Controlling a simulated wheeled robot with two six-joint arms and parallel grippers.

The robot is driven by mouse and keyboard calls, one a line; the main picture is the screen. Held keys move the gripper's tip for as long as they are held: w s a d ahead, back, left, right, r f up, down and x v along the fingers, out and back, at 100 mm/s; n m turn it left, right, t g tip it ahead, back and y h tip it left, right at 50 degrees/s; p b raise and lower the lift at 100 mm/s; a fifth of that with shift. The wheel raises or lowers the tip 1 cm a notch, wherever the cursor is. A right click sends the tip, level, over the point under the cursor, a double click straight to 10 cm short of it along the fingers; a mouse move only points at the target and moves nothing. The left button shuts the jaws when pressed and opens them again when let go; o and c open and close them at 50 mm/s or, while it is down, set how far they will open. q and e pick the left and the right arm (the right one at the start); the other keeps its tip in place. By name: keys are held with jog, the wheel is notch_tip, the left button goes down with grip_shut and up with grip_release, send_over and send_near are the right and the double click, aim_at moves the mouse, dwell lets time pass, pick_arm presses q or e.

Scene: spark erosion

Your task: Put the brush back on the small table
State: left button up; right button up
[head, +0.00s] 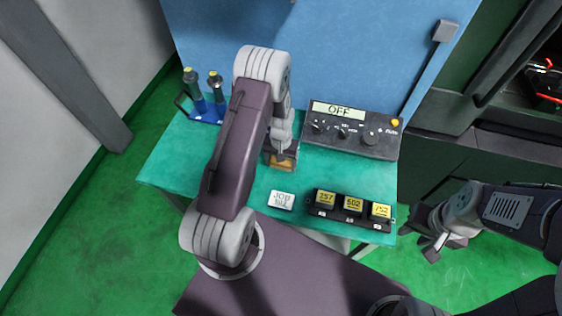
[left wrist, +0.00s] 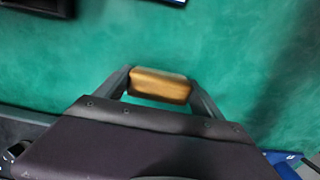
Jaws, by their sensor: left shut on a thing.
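The brush (head: 283,164) shows as a small yellow-brown block over the middle of the small green-topped table (head: 165,165). My left gripper (head: 281,158) is shut on it, its arm reaching in over the table. In the left wrist view the brush (left wrist: 160,86) lies crosswise between the two fingers, with green tabletop beyond it. I cannot tell whether it touches the tabletop. My right gripper (head: 428,238) is empty, to the right of the table, with its fingers apart.
A control box (head: 352,130) reading OFF stands at the table's back right. A black holder with several yellow-labelled blocks (head: 350,207) and a white JOB card (head: 281,200) lie in front. A blue holder with two dark bottles (head: 205,108) stands at the back left. The left tabletop is clear.

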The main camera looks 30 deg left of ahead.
pick_arm(q)
jog(key=shift+f, duration=0.2)
jog(key=o, duration=1.3)
jog(key=shift+r, duration=0.1)
